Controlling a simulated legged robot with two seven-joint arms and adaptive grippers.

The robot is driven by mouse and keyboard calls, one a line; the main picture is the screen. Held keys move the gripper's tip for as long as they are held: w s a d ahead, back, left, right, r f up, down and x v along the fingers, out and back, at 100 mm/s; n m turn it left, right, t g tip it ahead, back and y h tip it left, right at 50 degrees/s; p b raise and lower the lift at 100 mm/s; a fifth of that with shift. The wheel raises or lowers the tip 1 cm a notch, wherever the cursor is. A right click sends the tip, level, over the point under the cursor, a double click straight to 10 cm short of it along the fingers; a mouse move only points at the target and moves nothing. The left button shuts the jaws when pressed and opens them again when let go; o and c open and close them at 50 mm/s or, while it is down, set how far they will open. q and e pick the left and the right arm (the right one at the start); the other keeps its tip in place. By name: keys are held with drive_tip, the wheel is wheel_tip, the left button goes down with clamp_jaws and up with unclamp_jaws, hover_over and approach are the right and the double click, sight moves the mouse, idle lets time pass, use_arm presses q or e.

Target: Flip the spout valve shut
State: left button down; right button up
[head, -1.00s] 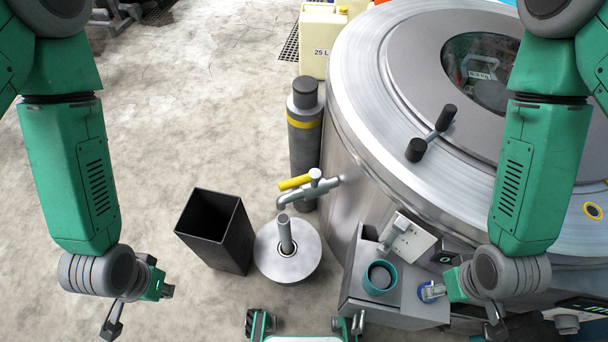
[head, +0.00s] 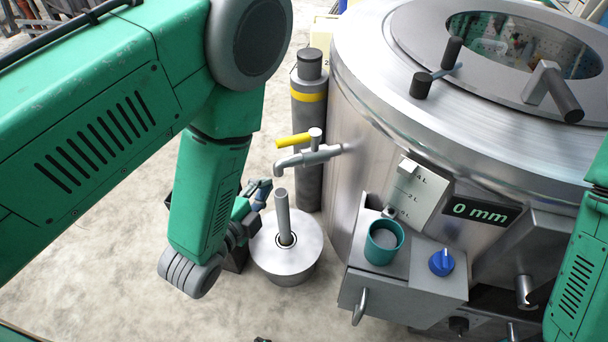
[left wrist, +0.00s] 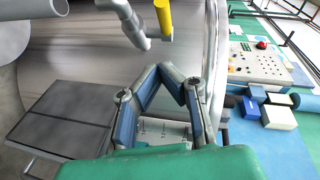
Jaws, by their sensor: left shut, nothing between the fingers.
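The spout valve is a grey metal tap (head: 318,157) on the side of the steel drum. Its yellow lever (head: 293,141) points left, roughly along the pipe above the downturned spout. In the left wrist view the yellow lever (left wrist: 163,14) is at the top, with the grey spout (left wrist: 130,20) left of it. My left gripper (head: 264,187) is shut and empty, below and left of the lever and apart from it. Its fingers (left wrist: 186,84) come together in the left wrist view. My right arm enters at the right edge; its gripper is out of view.
An upright pipe (head: 283,215) on a round metal base (head: 285,262) stands under the spout, close to my left gripper. A grey post (head: 308,110) with a yellow band stands behind the tap. The steel drum (head: 345,100) and a box with a teal cup (head: 383,242) are to the right.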

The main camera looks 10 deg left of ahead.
use_arm(q)
drive_tip(key=shift+d+r+m+t, duration=0.25)
drive_tip(key=shift+d+m+t, duration=0.05)
drive_tip(key=shift+d+m, duration=0.15)
drive_tip(key=shift+d, duration=0.1)
drive_tip(key=b, duration=0.3)
approach(293, 143)
drive_tip(key=w+d, duration=0.4)
drive_tip(key=shift+w+a+f+b, duration=0.2)
drive_tip(key=shift+w+a+f, duration=0.05)
drive_tip(key=shift+w+a, duration=0.25)
drive_tip(key=shift+w+a+f+b, duration=0.15)
drive_tip(key=shift+w+a+f, duration=0.15)
drive_tip(key=shift+w+a, duration=0.55)
drive_tip(key=shift+w, duration=0.1)
